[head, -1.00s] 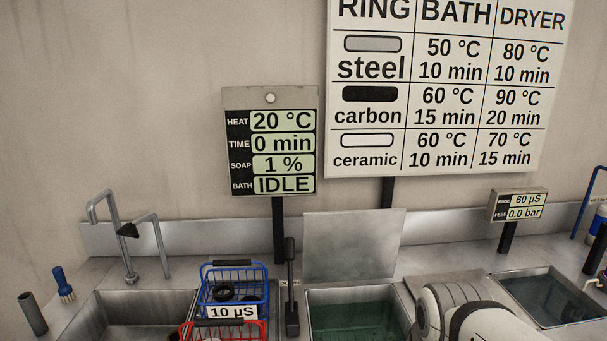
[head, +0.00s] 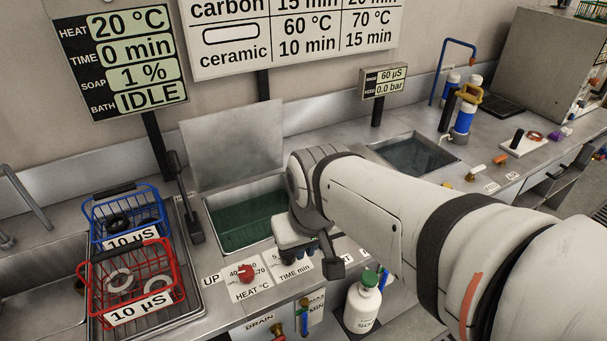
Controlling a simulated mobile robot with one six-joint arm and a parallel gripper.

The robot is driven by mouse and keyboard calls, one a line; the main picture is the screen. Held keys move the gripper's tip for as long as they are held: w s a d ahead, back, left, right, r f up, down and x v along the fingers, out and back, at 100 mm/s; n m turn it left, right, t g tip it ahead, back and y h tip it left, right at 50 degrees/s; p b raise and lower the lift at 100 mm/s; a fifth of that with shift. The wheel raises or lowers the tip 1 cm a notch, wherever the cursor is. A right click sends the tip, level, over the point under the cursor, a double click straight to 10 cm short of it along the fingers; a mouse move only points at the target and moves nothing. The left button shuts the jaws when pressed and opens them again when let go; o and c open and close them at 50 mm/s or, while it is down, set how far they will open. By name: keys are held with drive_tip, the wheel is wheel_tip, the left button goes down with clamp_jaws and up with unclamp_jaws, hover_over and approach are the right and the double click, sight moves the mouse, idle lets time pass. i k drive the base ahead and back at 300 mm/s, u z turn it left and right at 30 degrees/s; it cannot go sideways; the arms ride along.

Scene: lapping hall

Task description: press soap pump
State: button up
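A white bottle (head: 363,305) with a green top (head: 370,278) stands low in front of the counter, at the lower middle of the head view. Its label is partly readable and starts with "SO". My arm reaches in from the right and bends down over the counter front. The dark end of my gripper (head: 332,266) is above and left of the bottle, apart from it in the picture. Its fingers are too small and dark to tell open from shut. The panel (head: 125,65) reads soap 1 %, heat 20 °C, time 0 min, bath IDLE.
A blue basket (head: 125,212) and a red basket (head: 132,283) with rings sit on a tray at left. An open-lidded bath (head: 245,222) is behind my wrist. A red knob (head: 246,273) is left of my gripper. A blue bottle (head: 463,122) stands at back right.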

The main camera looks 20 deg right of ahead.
sight(369, 279)
drive_tip(key=u, duration=0.65)
drive_tip(key=k, duration=1.4)
drive_tip(key=z, duration=0.4)
drive_tip(key=i, duration=1)
drive_tip(key=z, duration=0.1)
